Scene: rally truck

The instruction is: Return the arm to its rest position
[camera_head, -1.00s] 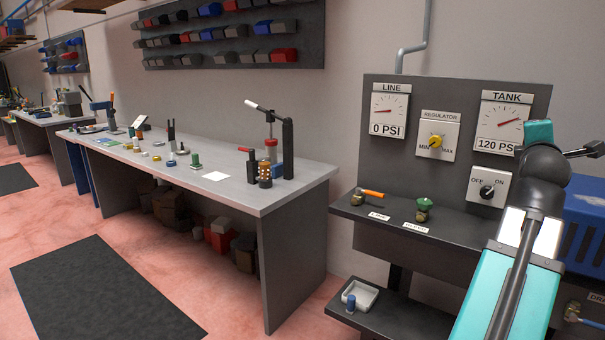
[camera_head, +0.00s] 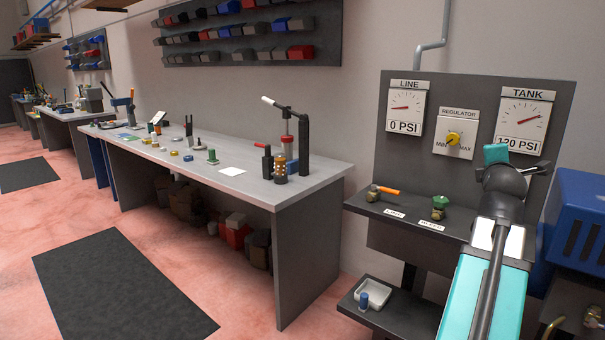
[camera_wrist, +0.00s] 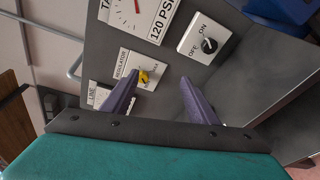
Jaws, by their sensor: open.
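My arm (camera_head: 487,275), teal and grey, rises at the right of the head view in front of the gauge panel (camera_head: 376,140). My gripper (camera_wrist: 158,95) shows in the wrist view with its two purple fingers apart and nothing between them. It points toward the panel. Beyond the fingers are the yellow regulator knob (camera_wrist: 144,77) and the black off/on knob (camera_wrist: 209,45), which my arm hides in the head view. The line gauge (camera_head: 406,107) reads 0 PSI and the tank gauge (camera_head: 523,118) reads 120 PSI.
An orange-handled valve (camera_head: 380,191) and a green valve (camera_head: 439,207) sit on the panel's shelf. A white tray (camera_head: 371,293) and a small blue item lie on the lower shelf. A blue machine (camera_head: 578,215) stands right. A long workbench (camera_head: 262,190) fills the left; the floor before it is open.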

